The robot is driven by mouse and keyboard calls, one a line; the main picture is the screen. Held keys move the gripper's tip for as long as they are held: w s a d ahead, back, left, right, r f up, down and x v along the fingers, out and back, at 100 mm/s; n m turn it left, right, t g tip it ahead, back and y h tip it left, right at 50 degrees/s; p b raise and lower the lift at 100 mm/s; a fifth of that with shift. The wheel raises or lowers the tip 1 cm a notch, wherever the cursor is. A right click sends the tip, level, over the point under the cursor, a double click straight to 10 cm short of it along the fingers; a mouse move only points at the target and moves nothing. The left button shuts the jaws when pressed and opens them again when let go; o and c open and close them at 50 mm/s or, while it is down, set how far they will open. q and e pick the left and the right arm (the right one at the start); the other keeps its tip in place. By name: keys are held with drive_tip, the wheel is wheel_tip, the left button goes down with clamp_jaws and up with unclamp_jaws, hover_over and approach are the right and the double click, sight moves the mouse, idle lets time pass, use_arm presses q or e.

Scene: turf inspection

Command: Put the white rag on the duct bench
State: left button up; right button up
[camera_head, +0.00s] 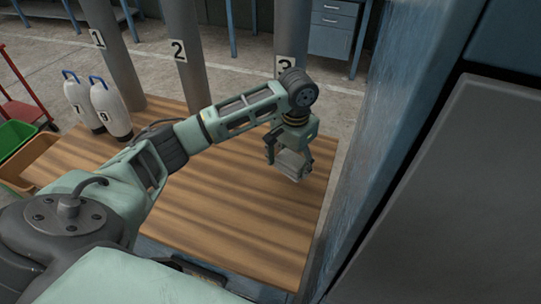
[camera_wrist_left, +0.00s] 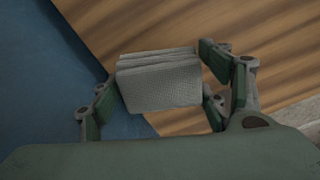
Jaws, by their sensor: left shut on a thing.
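A folded white rag (camera_head: 291,164) shows under my left gripper (camera_head: 287,152) near the right end of a wooden-topped bench (camera_head: 215,225) in the head view. In the left wrist view the rag (camera_wrist_left: 158,82) looks light grey, in stacked folds, between the two green-padded fingers of the left gripper (camera_wrist_left: 160,92). The fingers are shut on it. The rag is over or on the wood near the bench's edge; I cannot tell whether it touches the top. My right gripper is not in view.
Two white bottles (camera_head: 108,108) with blue handles stand at the bench's left back. Grey ducts numbered 1, 2 (camera_head: 179,52) and 3 rise along the back edge. A blue wall or panel (camera_head: 395,130) stands close at the right. The middle of the bench top is bare.

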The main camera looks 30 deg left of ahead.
use_arm(q)
hover_over(289, 187)
wheel_tip(289, 187, down, 4)
drive_tip(key=shift+d+f, duration=0.1)
drive_tip(key=shift+f, duration=0.45)
wheel_tip(289, 187, down, 2)
drive_tip(key=shift+s+f+p, duration=0.1)
drive_tip(key=shift+f+p, duration=0.1)
drive_tip(key=shift+p, duration=0.15)
drive_tip(key=shift+f, duration=0.55)
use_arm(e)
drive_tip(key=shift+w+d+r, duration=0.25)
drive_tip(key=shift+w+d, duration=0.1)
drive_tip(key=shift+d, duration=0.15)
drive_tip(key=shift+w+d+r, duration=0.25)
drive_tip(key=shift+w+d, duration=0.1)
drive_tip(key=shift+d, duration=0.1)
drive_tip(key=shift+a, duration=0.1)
use_arm(q)
drive_tip(key=o, duration=0.6)
drive_tip(key=shift+f, duration=0.15)
drive_tip(key=shift+c, duration=0.2)
drive_tip(key=o, duration=0.5)
drive_tip(key=shift+c, duration=0.2)
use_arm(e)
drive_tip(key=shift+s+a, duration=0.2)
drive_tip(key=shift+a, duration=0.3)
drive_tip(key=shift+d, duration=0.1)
